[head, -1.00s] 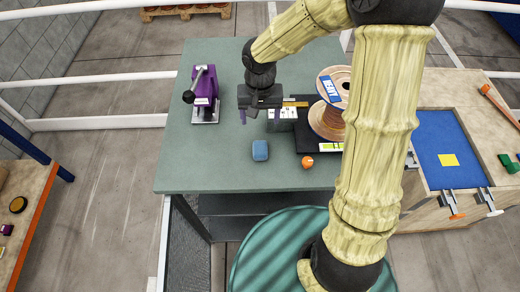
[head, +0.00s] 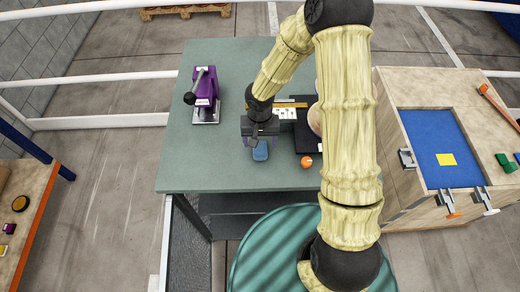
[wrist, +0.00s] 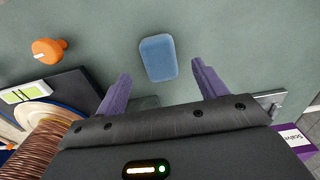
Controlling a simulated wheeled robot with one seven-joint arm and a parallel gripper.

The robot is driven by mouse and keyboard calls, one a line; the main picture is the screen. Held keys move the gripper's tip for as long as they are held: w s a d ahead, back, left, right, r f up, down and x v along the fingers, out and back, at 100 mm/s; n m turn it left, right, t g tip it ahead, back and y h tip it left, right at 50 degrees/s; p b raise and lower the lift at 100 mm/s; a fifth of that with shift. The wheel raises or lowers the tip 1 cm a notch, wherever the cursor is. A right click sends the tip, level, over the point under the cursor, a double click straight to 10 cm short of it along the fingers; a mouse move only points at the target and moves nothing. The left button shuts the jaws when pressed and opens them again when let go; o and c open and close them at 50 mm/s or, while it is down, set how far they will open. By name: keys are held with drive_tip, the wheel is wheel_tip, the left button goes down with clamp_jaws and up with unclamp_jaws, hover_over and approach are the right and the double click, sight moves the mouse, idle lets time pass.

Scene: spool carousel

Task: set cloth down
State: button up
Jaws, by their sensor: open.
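The blue folded cloth (head: 260,152) lies on the green-grey tabletop (head: 215,160), partly hidden behind my gripper in the head view. In the wrist view the cloth (wrist: 158,57) lies flat on the table, just beyond and between the fingertips. My gripper (head: 261,143) is open, with its two purple fingers (wrist: 158,85) spread apart. Nothing is between the fingers. The cloth appears apart from both fingers.
An orange knob (head: 306,162) sits right of the cloth by a black base (head: 303,135); a copper-wound spool (wrist: 38,128) shows beside it. A purple device (head: 206,88) stands at back left. A workbench with a blue mat (head: 430,130) is right. The table's front left is clear.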

sight(260, 147)
drive_tip(key=shift+f, duration=0.1)
drive_tip(key=shift+w+f+p, duration=0.15)
drive_tip(key=shift+f+p, duration=0.35)
drive_tip(key=shift+f, duration=0.75)
drive_tip(key=shift+w+f+p, duration=0.15)
drive_tip(key=shift+f+p, duration=0.3)
drive_tip(key=shift+f, duration=0.8)
drive_tip(key=shift+d, duration=0.1)
drive_tip(key=c, duration=1.1)
drive_tip(key=shift+c, duration=0.2)
drive_tip(key=shift+r, duration=0.1)
drive_tip(key=shift+w+r, duration=0.1)
drive_tip(key=shift+r, duration=0.45)
wheel_tip(260, 147, up, 17)
drive_tip(key=b, duration=0.1)
drive_tip(key=shift+b, duration=0.3)
